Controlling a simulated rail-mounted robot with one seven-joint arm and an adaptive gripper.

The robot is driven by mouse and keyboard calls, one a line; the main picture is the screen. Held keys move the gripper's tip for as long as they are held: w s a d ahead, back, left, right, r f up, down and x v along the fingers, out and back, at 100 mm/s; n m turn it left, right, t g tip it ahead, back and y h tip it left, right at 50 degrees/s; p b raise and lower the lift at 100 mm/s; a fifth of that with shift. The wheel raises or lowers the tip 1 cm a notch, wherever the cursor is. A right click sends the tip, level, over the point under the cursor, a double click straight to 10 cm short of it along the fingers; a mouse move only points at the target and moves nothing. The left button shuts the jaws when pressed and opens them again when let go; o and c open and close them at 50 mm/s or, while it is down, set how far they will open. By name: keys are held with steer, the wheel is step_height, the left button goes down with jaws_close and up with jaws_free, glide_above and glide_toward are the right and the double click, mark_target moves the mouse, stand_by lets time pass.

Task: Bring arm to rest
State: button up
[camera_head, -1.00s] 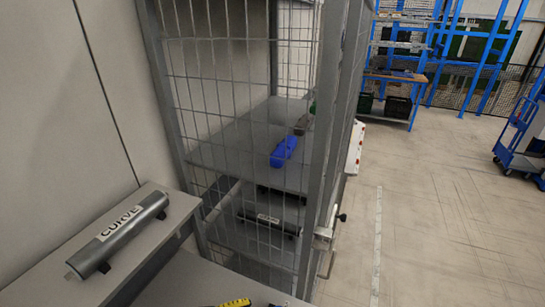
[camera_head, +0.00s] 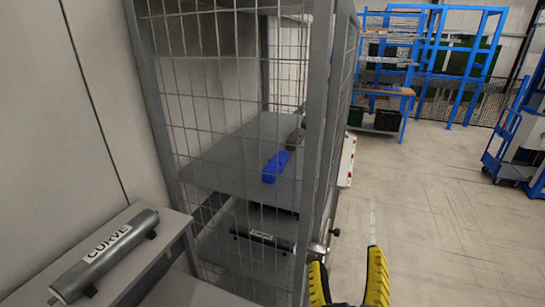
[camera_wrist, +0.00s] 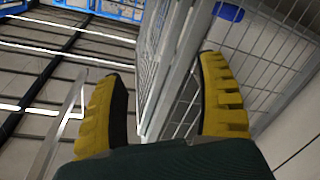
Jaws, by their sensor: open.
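My gripper (camera_head: 348,277) shows at the bottom of the head view, its two yellow ridged fingers spread apart with nothing between them. The wrist view also shows both fingers of my gripper (camera_wrist: 165,100), wide apart and empty, with the wire mesh cage (camera_wrist: 180,75) beyond them. In the head view the gripper is at the right of the cage's front corner post (camera_head: 315,150). I cannot tell whether it touches the cage.
A grey cylinder labelled CURVE (camera_head: 105,255) lies on a ledge at the left. A blue object (camera_head: 275,166) lies on a shelf inside the cage (camera_head: 235,150). Blue racks (camera_head: 440,60) and a blue cart (camera_head: 515,140) stand farther back. The floor (camera_head: 430,210) at the right is clear.

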steer(key=s+a+r+m+t+y, duration=0.45)
steer(key=s+r, duration=0.25)
steer(key=r, duration=0.4)
step_height(320, 180, up, 25)
steer(key=p, duration=2.5)
steer(key=shift+w+t+h, duration=0.3)
steer(key=shift+t+h, duration=0.05)
steer(key=shift+h, duration=0.1)
